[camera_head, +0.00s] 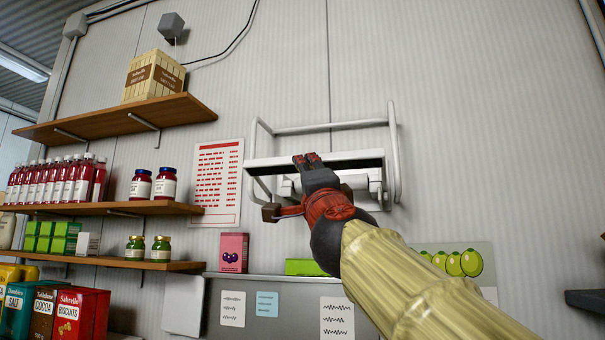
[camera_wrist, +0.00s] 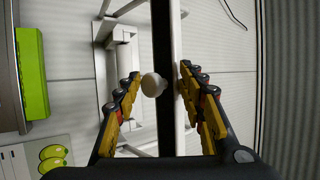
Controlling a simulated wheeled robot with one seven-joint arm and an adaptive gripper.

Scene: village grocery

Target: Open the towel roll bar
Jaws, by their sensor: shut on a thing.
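The towel roll holder (camera_head: 350,182) is a white unit with a tubular frame on the ribbed wall. Its white front bar (camera_head: 285,163) runs across the middle and has a dark underside. My gripper (camera_head: 287,186) is at the bar, one finger above it and one below. In the wrist view, the bar (camera_wrist: 177,60) and a round white knob (camera_wrist: 153,85) lie between the fingers. My gripper is shut on the bar; the exact contact is hard to make out. My gripper and wrist hide part of the holder's lower middle.
A red-printed notice (camera_head: 217,180) hangs left of the holder. Below stand a pink box (camera_head: 234,252) and a green box (camera_head: 305,267) on a grey ledge. Wooden shelves (camera_head: 110,209) with bottles and jars are at left. The wall above the holder is clear.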

